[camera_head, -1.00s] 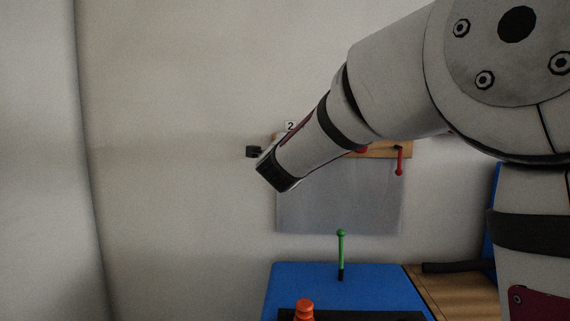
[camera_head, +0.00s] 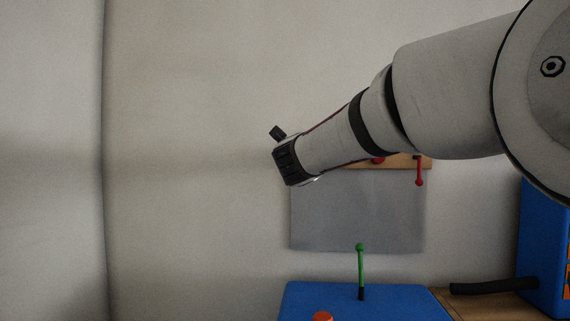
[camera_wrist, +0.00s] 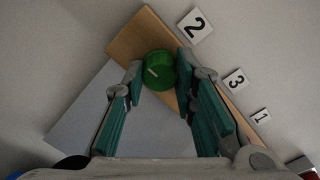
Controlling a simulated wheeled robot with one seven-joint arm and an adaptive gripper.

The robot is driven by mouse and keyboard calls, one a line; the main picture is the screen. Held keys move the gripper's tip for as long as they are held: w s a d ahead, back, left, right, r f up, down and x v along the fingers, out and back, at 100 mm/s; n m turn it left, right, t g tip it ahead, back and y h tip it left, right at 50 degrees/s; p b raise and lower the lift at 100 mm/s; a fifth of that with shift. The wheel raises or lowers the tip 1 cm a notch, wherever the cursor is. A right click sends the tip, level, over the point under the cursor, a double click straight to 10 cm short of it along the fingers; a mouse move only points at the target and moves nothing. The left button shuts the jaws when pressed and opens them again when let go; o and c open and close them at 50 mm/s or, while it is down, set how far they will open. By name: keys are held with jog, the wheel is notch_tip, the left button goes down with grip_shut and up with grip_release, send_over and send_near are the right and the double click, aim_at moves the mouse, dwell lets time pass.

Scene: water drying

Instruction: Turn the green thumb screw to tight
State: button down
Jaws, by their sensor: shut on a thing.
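The green thumb screw (camera_wrist: 160,70) is a round knob with a short white mark on its face, set slantwise in the wrist view. It sits on a wooden strip (camera_wrist: 140,38) on the wall. My gripper (camera_wrist: 159,66) has its two teal-padded fingers on either side of the knob and is shut on it. In the head view my wrist covers the green screw, and the fingers are hidden there.
Number plates 2 (camera_wrist: 195,26), 3 (camera_wrist: 236,80) and 1 (camera_wrist: 262,116) are beside the strip. A grey panel (camera_head: 355,215) hangs below it. A red lever (camera_head: 419,172) is right of my wrist. A green-knobbed lever (camera_head: 360,265) stands on a blue box (camera_head: 410,305).

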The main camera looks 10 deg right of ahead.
jog(key=shift+a, duration=0.1)
dwell(0.4)
jog(key=c, duration=1.3)
grip_release()
jog(key=v, duration=1.2)
